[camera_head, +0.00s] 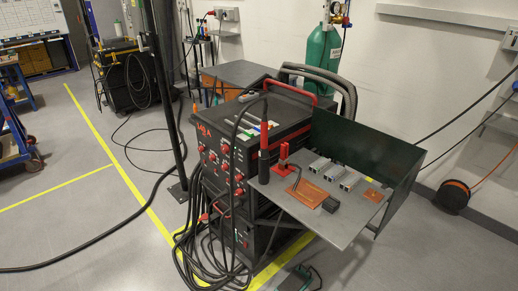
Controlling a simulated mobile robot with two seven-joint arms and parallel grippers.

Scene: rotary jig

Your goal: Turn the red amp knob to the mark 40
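A black welding machine (272,112) stands in the middle of the head view, with a red handle on top. Its front panel (221,170) faces left and carries several small red knobs. One larger red knob (239,191) sits low on the right part of the panel. Which knob is the amp knob, and its scale and mark 40, are too small to tell.
A grey shelf (345,232) with a dark green back panel (365,150) sticks out at the machine's right, holding metal blocks and copper plates. Black cables (200,245) hang before the machine and spread over the floor. A dark post (166,100) stands left of the panel.

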